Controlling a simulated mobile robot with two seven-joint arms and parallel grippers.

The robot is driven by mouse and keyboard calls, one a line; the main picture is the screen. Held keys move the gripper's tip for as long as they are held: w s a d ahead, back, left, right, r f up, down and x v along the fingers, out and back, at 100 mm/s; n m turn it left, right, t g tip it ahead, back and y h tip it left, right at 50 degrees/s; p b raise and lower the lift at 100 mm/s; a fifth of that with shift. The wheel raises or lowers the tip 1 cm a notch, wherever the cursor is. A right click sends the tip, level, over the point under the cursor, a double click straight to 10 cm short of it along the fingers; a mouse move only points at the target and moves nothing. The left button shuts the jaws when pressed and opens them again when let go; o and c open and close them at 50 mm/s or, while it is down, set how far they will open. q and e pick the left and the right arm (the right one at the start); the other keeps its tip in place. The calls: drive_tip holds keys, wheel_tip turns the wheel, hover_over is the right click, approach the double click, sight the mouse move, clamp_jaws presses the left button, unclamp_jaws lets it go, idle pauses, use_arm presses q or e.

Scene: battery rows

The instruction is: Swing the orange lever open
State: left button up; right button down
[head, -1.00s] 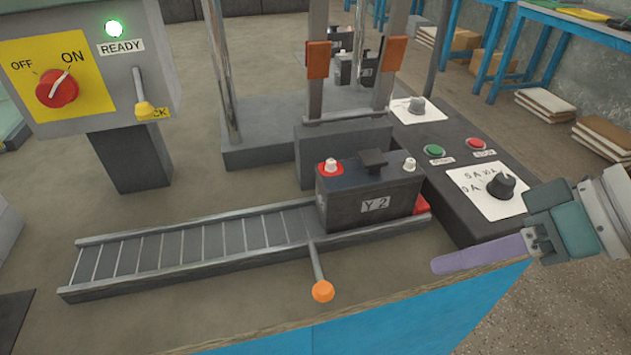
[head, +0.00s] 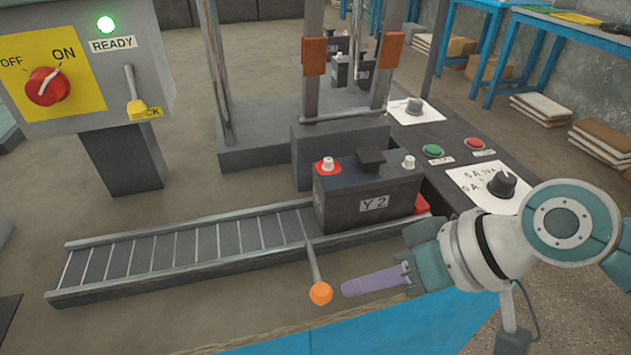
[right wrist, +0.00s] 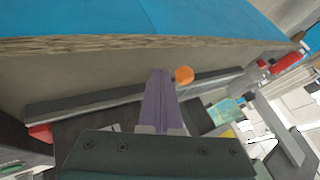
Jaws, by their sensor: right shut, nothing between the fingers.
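The lever is a thin grey rod with an orange knob (head: 320,293), sticking out from the front rail of the roller track toward the table's front edge. My right gripper (head: 345,289) is shut and empty, its purple fingers pointing left just right of the knob, with a small gap in the head view. In the right wrist view the knob (right wrist: 184,75) shows just right of the purple fingertips (right wrist: 160,75); I cannot tell whether they touch. My left gripper is not in view.
A dark battery marked Y 2 (head: 368,192) stands on the right end of the roller track (head: 150,255). A panel with a dial (head: 500,185) and buttons lies behind my right arm. A switch box (head: 85,60) stands at left. The table front left of the knob is clear.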

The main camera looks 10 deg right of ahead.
drive_tip(key=shift+a+r, duration=0.15)
drive_tip(key=shift+a, duration=0.35)
